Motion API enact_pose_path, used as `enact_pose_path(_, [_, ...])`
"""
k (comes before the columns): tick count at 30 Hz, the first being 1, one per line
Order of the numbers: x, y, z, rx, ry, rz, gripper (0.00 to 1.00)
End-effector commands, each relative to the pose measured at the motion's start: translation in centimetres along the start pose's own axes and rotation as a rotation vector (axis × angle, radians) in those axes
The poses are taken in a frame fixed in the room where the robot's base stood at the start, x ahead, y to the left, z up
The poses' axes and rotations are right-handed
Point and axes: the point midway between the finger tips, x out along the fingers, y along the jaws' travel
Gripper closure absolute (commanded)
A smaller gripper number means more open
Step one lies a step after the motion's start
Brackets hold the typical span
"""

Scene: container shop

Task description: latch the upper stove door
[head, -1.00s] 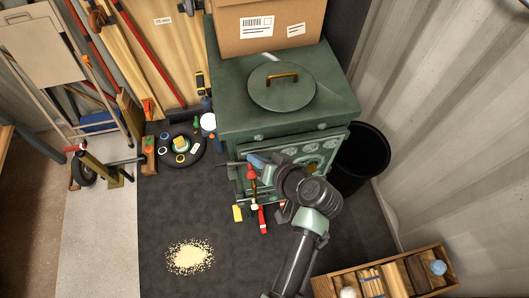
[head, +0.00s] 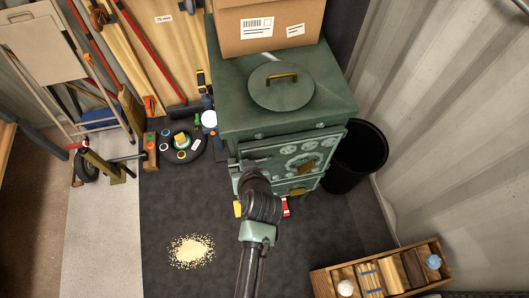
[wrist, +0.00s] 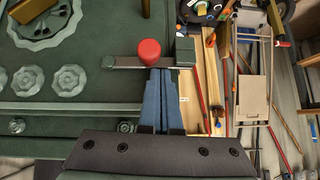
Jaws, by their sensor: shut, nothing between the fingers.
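The green stove (head: 232,112) stands at the centre in the head view, with its upper door (head: 325,146) on the front, carrying round ornaments and a brass plate. The door looks closed or nearly so; I cannot tell if it is flush. In the wrist view a grey latch bar (wrist: 118,63) with a red knob (wrist: 149,51) runs from the door (wrist: 85,50) to a block (wrist: 185,51) at its edge. I cannot tell whether the bar is seated there. My gripper (wrist: 159,72) is shut and empty, its blue fingertips right at the knob. My wrist hides the latch in the head view.
A cardboard box (head: 268,28) and a round lid (head: 281,90) are on the stove top. A black bin (head: 362,158) stands right of it, a wooden crate (head: 330,284) at the lower right. A tyre-like tray (head: 196,152) lies left.

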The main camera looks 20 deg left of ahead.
Motion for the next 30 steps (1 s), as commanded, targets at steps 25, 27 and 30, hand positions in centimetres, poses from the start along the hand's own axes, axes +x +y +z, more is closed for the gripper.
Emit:
enact_pose_path(25, [-2.7,-0.3,-3.0,0.0,0.0,-0.001,1.0])
enact_pose_path(27, [-3.5,-0.4,-3.5,0.001,0.0,-0.001,1.0])
enact_pose_path(30, [-5.5,-0.5,-2.8,0.002,0.003,-0.001,1.0])
